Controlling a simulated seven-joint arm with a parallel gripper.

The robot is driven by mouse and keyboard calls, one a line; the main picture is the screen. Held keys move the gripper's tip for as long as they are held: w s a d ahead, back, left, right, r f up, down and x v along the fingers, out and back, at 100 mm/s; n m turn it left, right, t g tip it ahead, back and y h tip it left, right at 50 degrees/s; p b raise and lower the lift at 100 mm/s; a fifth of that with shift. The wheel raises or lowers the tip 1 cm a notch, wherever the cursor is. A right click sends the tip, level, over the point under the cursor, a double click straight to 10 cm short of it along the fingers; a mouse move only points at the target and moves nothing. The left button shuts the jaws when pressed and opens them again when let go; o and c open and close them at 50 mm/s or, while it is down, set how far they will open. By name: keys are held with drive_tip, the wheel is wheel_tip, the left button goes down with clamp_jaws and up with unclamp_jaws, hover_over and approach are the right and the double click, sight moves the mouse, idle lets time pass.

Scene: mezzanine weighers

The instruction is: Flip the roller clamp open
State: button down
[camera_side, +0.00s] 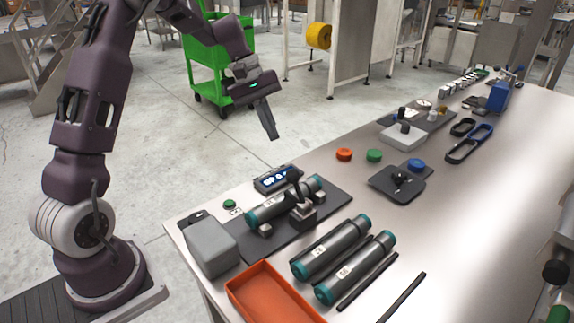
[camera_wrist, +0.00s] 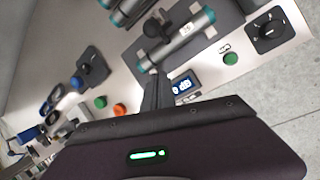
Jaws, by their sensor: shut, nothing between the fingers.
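The roller clamp (camera_side: 303,215) is a small dark block with a black lever, standing on a dark grey mat (camera_side: 325,212). A grey roller (camera_side: 262,210) with teal ends lies at the clamp, on small blocks. The lever rises beside and over the roller; I cannot tell whether it is locked. In the wrist view the clamp (camera_wrist: 156,26) shows beyond my fingers, with the roller (camera_wrist: 180,44) passing by it. My gripper (camera_side: 275,137) is shut and empty, held above and behind the bench's far edge, well apart from the clamp. Its fingers (camera_wrist: 151,77) also show in the wrist view.
A small display (camera_side: 277,179) and a green button (camera_side: 229,204) sit beside the mat. A grey box (camera_side: 211,246) and an orange tray (camera_side: 268,294) stand at the near left. Two more rollers (camera_side: 330,247) lie in front. Orange, green and blue caps (camera_side: 374,155) lie farther back.

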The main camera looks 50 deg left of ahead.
drive_tip(key=shift+f, duration=0.1)
drive_tip(key=d+f, duration=0.6)
drive_tip(key=f, duration=0.1)
drive_tip(key=shift+s+d+r, duration=0.1)
drive_tip(key=shift+s+d, duration=0.1)
drive_tip(key=shift+d, duration=0.05)
drive_tip(key=shift+r, duration=0.1)
idle(0.4)
